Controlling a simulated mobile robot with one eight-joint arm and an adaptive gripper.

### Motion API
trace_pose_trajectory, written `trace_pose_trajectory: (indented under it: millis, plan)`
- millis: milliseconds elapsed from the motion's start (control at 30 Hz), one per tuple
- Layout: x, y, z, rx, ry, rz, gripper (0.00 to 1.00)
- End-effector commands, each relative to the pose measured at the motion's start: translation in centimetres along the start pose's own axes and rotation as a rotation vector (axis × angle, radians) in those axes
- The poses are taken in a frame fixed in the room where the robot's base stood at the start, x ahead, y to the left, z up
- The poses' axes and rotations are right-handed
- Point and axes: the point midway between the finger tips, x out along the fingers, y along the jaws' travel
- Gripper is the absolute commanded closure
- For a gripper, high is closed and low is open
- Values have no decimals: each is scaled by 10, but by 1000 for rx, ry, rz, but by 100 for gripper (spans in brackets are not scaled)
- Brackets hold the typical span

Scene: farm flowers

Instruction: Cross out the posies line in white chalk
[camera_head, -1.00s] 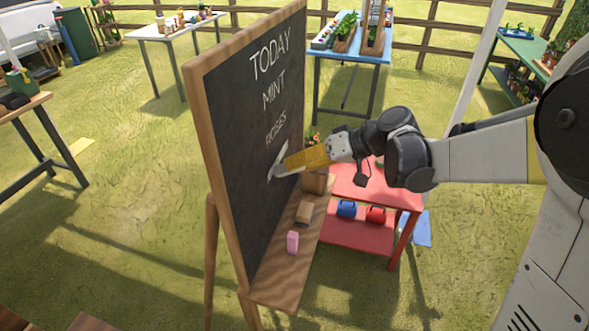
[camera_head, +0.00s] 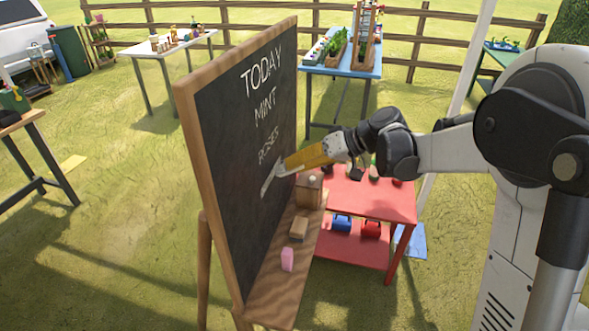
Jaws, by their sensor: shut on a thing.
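The dark chalkboard (camera_head: 240,110) in a wooden frame stands upright left of centre, seen at an angle. White writing reads TODAY, then MINT, then a smaller third line (camera_head: 269,145) that is hard to read and could be POSIES or ROSES. No line through it can be made out. My yellow gripper (camera_head: 272,176) reaches in from the right, its pale fingers angled down at the board just below the third line. It is shut on the white chalk, which is hard to tell apart from the fingertips. Contact with the board cannot be told.
The board's wooden ledge (camera_head: 272,298) bears a pink block (camera_head: 287,259), a tan block (camera_head: 299,228) and a small wooden box (camera_head: 309,192) near my gripper. A red table (camera_head: 385,207) stands behind at the right.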

Motion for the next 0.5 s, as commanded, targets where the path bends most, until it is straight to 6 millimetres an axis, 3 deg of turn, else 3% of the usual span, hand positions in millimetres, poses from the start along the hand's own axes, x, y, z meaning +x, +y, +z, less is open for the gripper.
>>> trace_pose_trajectory:
  millis: [500]
  plan:
    - [-1, 23, -22, 0, 0, 0, 100]
